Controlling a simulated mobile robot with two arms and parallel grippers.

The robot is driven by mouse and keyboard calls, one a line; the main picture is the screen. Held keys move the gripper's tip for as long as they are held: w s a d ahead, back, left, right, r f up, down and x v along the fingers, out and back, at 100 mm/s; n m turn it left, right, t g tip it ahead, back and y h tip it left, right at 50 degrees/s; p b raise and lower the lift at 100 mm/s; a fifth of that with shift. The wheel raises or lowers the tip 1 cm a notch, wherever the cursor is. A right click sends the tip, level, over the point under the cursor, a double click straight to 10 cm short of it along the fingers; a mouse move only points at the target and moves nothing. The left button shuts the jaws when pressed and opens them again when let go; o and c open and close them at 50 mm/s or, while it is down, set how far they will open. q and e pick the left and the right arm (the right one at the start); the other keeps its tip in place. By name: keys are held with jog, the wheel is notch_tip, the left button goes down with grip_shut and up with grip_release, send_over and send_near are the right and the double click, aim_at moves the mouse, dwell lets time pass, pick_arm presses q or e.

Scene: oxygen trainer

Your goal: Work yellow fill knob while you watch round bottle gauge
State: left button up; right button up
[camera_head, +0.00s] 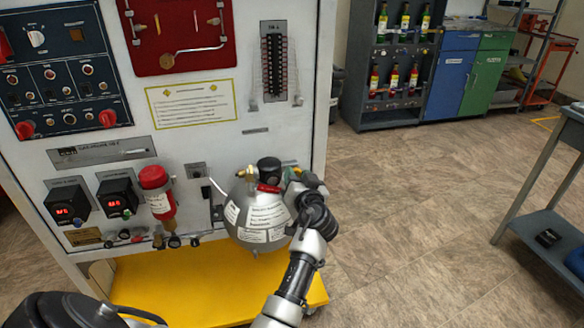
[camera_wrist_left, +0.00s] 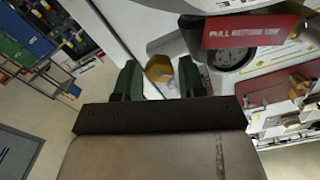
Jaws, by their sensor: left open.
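The round silver bottle (camera_head: 250,222) with white labels hangs at the front of the white panel in the head view. A red tag (camera_head: 268,188) sits at its top. My left gripper (camera_head: 302,186) is at the right side of the bottle's top fittings. In the left wrist view my left gripper (camera_wrist_left: 160,72) is open, and the yellow fill knob (camera_wrist_left: 158,69) shows between its fingertips; contact cannot be told. The round gauge (camera_wrist_left: 231,54) is right of the knob, its upper part hidden by the red tag (camera_wrist_left: 250,32), and its needle is too small to read.
The white panel (camera_head: 190,125) carries switches, displays and a red cylinder (camera_head: 157,197) left of the bottle. A yellow base plate (camera_head: 190,285) lies below. A grey table (camera_head: 545,215) stands at the right. The floor between is clear.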

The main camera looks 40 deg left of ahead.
dwell(0.3)
pick_arm(q)
jog(key=c, duration=0.6)
jog(key=shift+c, duration=0.2)
